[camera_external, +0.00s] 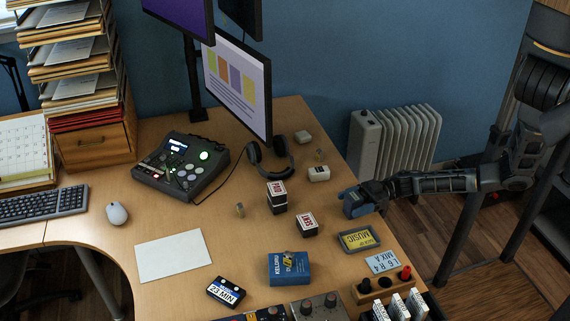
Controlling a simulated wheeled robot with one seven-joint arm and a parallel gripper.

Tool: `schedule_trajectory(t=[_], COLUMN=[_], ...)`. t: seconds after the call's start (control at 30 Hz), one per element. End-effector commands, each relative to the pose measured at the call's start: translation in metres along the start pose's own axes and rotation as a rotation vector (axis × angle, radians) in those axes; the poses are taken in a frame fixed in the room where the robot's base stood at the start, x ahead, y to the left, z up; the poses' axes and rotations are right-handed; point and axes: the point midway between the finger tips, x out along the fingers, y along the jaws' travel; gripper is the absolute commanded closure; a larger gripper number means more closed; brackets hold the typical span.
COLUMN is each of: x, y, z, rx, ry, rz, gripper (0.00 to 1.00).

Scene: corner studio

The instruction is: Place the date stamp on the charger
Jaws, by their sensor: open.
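Two dark blocks with white tops and red print stand mid-desk, a taller one (277,197) and a shorter one (307,225); either may be the date stamp, but the print is too small to read surely. Another white block (319,174) with reddish print sits nearer, right of the headphones. My gripper (352,203) is open at the desk's right edge, pointing left. It is right of both dark blocks and apart from them. I see nothing held between its fingers.
Headphones (270,165) and a monitor (237,84) stand behind. A control deck (180,168) is at left.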

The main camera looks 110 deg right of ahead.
Motion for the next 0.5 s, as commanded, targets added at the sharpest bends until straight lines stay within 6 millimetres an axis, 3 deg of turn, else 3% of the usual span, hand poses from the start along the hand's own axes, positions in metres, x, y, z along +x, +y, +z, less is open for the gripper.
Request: schedule_trajectory(t=[0.2,0.5], x=[-0.0001,-0.0002], y=[0.0002,0.0002], z=[0.0004,0.0003], rx=[0.000,0.000], ry=[-0.001,-0.001], rz=[0.001,0.001], gripper=[0.23,0.52])
